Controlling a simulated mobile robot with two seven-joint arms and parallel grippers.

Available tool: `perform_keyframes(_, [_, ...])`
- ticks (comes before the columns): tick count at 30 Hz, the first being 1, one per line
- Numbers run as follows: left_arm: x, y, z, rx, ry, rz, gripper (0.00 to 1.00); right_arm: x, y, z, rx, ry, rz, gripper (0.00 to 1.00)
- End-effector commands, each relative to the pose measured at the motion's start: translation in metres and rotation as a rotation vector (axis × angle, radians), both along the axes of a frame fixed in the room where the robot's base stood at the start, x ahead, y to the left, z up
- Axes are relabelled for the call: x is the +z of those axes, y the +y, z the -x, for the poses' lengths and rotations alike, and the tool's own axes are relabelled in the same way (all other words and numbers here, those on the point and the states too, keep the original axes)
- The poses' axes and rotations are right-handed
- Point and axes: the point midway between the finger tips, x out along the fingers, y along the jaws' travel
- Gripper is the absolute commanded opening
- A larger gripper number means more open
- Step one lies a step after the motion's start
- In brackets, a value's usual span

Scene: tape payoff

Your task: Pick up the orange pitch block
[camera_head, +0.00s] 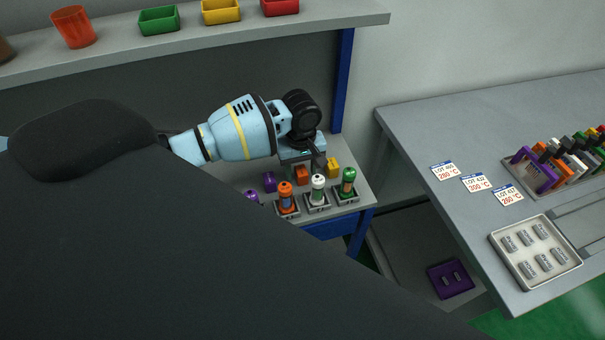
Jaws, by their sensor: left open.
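The orange pitch block (302,175) is small and stands on the grey bench top, between a purple block (269,182) and a yellow block (333,168). My left gripper (309,168) is open, reaching down over the bench from the left, right at the orange block. Its body hides the block's upper part and the bench behind. I cannot tell whether a finger touches the block. My right gripper is not in view.
Holders with orange (286,198), white (318,190) and green (348,184) capped bottles stand just in front of the blocks. A shelf (340,24) with bins hangs above. A grey table (420,130) stands right. A large dark shape covers the lower left.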

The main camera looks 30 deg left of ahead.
Motion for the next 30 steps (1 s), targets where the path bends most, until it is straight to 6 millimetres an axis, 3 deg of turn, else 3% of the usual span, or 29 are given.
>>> perform_keyframes(7, [0.000,0.000,0.000,-0.001,-0.002,0.001,0.48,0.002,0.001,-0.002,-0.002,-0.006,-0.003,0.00])
perform_keyframes(18, [0.000,0.000,0.000,0.000,-0.001,0.000,0.00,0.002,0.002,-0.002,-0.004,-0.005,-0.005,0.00])
perform_keyframes(26, [0.001,0.000,-0.001,0.000,-0.003,0.001,0.00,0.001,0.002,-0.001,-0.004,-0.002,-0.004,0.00])
perform_keyframes(30, [0.012,0.000,-0.002,0.000,-0.007,0.002,0.00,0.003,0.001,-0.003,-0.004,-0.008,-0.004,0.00])
